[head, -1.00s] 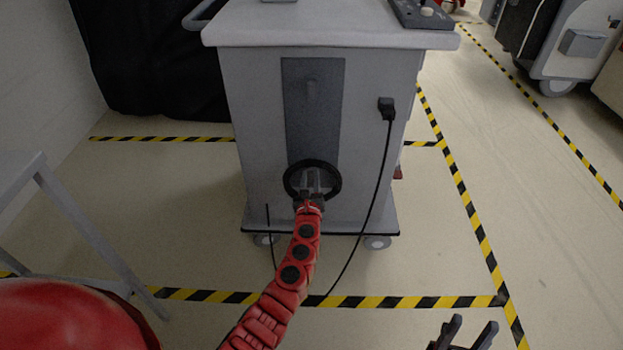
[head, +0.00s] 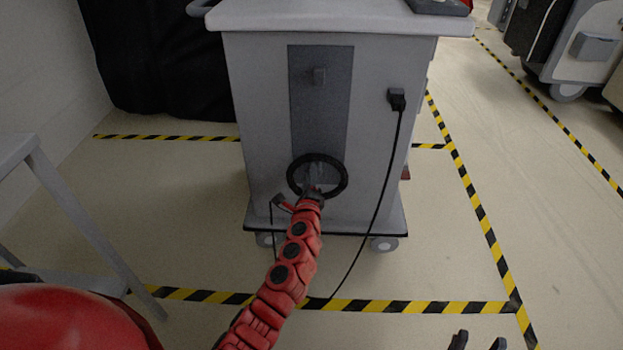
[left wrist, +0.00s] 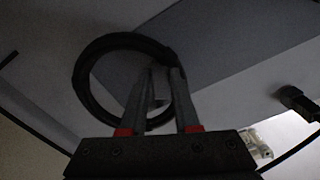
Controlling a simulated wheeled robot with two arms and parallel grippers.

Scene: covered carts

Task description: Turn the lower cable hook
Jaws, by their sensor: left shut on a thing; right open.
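The grey cart (head: 370,190) has a dark grey panel (head: 320,120) on its front. A black cable coil (head: 345,180) hangs low on this panel, and also shows in the left wrist view (left wrist: 88,65). My left gripper (head: 318,176) reaches into the coil's ring and is shut on the lower cable hook (left wrist: 160,103), mostly hidden between the fingers. In the left wrist view the two fingers (left wrist: 160,85) stand inside the ring. My right gripper (head: 478,342) is open and empty at the bottom edge.
A black plug (head: 397,98) is on the cart's right side, its cable (head: 375,220) running down to the floor. Black-yellow tape (head: 400,306) marks the floor. A grey frame (head: 85,225) stands at left and a black cover (head: 165,70) behind. Floor right of the cart is clear.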

